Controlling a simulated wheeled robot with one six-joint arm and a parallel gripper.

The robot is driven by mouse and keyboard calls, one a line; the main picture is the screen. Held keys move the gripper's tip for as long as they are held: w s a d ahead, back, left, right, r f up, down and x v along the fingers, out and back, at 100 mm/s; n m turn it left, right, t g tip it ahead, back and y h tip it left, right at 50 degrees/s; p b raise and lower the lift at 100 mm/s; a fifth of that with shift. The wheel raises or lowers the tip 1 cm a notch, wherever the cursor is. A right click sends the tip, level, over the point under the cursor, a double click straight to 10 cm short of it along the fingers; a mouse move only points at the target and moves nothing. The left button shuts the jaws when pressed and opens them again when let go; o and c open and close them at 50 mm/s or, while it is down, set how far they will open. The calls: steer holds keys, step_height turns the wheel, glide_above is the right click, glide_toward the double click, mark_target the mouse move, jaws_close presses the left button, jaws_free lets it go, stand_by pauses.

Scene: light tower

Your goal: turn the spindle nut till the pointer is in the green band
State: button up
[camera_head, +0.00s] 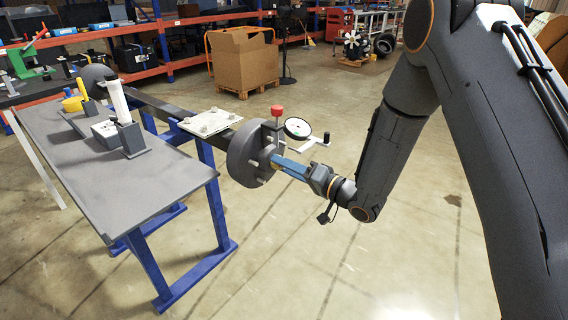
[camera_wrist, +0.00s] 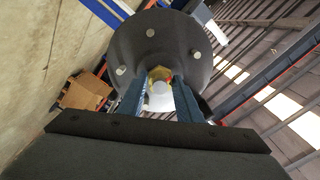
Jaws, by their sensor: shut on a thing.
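My gripper (camera_head: 279,162) reaches to the face of a dark grey round flange (camera_head: 240,158) at the end of a dark beam. In the wrist view its two blue fingers (camera_wrist: 158,85) are on either side of the brass-coloured spindle nut (camera_wrist: 160,73) at the flange's centre, shut on it. A pale round end (camera_wrist: 160,97) shows between the fingers. The nut is hidden by the fingers in the head view. A round white-faced dial (camera_head: 298,128) with a dark rim stands just above and right of the gripper. Its pointer and green band are too small to read.
A red knob (camera_head: 277,111) tops a bracket above the flange. A white crank with a black grip (camera_head: 327,138) sticks out right of the dial. A grey workbench (camera_head: 110,190) on blue legs stands left. Floor to the front is clear; a cardboard box (camera_head: 243,62) stands behind.

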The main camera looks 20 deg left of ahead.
steer(key=m+p, duration=0.3)
steer(key=m, duration=1)
steer(key=shift+f, duration=0.1)
stand_by(0.3)
steer(key=o, duration=1)
steer(key=shift+o, duration=0.2)
steer(key=b+v, duration=0.1)
steer(key=v, duration=0.6)
steer(key=shift+d, duration=0.4)
